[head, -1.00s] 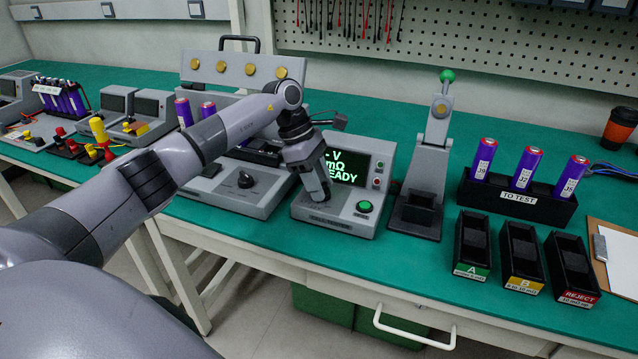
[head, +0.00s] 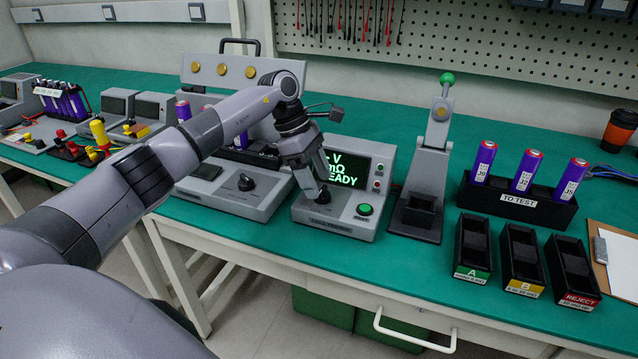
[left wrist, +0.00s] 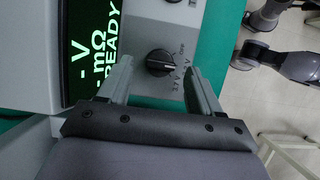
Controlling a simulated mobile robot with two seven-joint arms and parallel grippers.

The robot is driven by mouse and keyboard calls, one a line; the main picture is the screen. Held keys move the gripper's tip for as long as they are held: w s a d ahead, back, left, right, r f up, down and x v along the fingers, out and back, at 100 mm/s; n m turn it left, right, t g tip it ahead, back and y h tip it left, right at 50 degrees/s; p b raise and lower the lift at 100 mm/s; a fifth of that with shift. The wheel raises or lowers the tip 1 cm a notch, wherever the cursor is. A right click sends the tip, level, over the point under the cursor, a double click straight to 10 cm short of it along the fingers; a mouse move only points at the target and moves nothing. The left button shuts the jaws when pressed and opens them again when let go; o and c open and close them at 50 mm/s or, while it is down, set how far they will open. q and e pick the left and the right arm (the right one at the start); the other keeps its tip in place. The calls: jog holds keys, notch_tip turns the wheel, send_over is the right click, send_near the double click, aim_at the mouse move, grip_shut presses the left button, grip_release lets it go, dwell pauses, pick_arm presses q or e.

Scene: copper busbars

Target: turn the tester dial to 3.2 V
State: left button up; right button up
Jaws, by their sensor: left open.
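The tester (head: 340,222) is a grey box on the bench with a lit screen (head: 348,168) reading V, mΩ and READY in green. Its black dial (head: 322,196) is low on the front panel, left of a green button (head: 364,209). My left gripper (head: 320,188) points down at the dial. In the left wrist view the dial (left wrist: 159,63) shows between the two fingers of my open left gripper (left wrist: 158,68), with a gap on each side. The dial's white mark points right in that view; the small labels around it are hard to read. My right gripper is out of view.
A grey fixture with a green ball-topped lever (head: 446,78) stands right. Beyond are a TO TEST rack (head: 518,201) with purple cells and black bins (head: 471,250). The bench edge is close in front.

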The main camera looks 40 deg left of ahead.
pick_arm(q)
jog(key=v, duration=0.5)
dwell(0.4)
